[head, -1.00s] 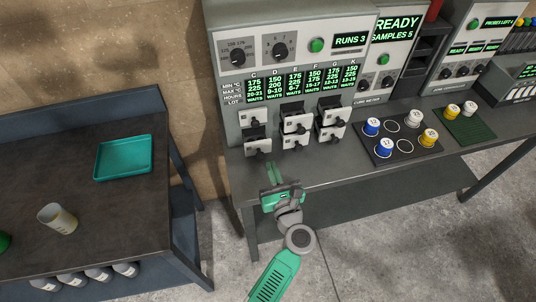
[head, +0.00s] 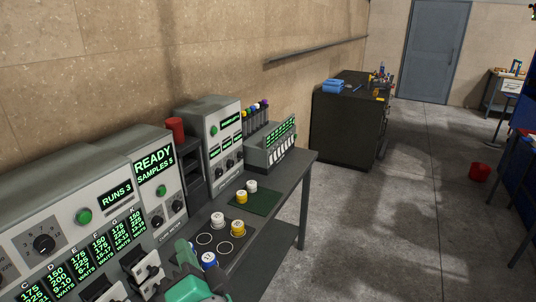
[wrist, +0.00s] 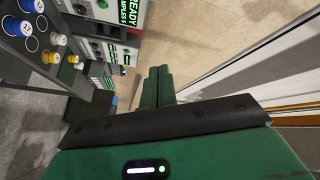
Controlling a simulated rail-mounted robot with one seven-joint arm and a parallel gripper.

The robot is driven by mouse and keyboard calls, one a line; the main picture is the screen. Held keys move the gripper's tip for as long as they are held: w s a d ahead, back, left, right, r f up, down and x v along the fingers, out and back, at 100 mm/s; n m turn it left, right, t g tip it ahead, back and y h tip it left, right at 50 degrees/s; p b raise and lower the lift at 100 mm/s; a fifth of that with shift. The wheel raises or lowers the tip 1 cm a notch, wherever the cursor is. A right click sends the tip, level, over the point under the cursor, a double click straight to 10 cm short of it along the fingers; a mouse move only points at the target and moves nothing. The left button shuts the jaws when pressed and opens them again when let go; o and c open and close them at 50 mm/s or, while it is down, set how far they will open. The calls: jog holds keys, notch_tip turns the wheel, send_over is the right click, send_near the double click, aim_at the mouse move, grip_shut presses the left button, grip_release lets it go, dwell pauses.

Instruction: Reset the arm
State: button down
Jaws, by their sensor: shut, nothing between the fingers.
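My gripper shows in the wrist view (wrist: 159,84). Its two green fingers lie side by side with no gap, and nothing is between them. Beyond the fingertips is blank tan wall or floor. In the head view a green part of my arm (head: 196,285) fills the bottom edge, in front of the press bench; my fingertips cannot be made out there. The arm part hides some of the bench front and a blue-marked cup (head: 208,260) is right beside it in the picture.
The bench carries the press panel (head: 110,200), a READY meter (head: 155,165) and a tester (head: 212,125). A dark tray (head: 232,246) holds cups; a green mat (head: 265,203) holds a yellow and a white cup. A dark cabinet (head: 340,130) stands beyond.

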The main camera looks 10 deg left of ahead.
jog(key=s+d+r+n+t+h, duration=0.2)
jog(key=s+d+r+t+h, duration=0.35)
jog(key=d+r, duration=0.5)
jog(key=s+d+r+n+t+h, duration=0.35)
jog(key=s+d+r+h, duration=0.2)
jog(key=d+r, duration=0.45)
notch_tip(320, 180, up, 24)
jog(key=s+t+p, duration=0.1)
jog(key=p, duration=2.1)
jog(key=shift+s+a+r+m, duration=0.15)
jog(key=shift+s+a+m, duration=0.05)
jog(key=shift+a+m, duration=0.2)
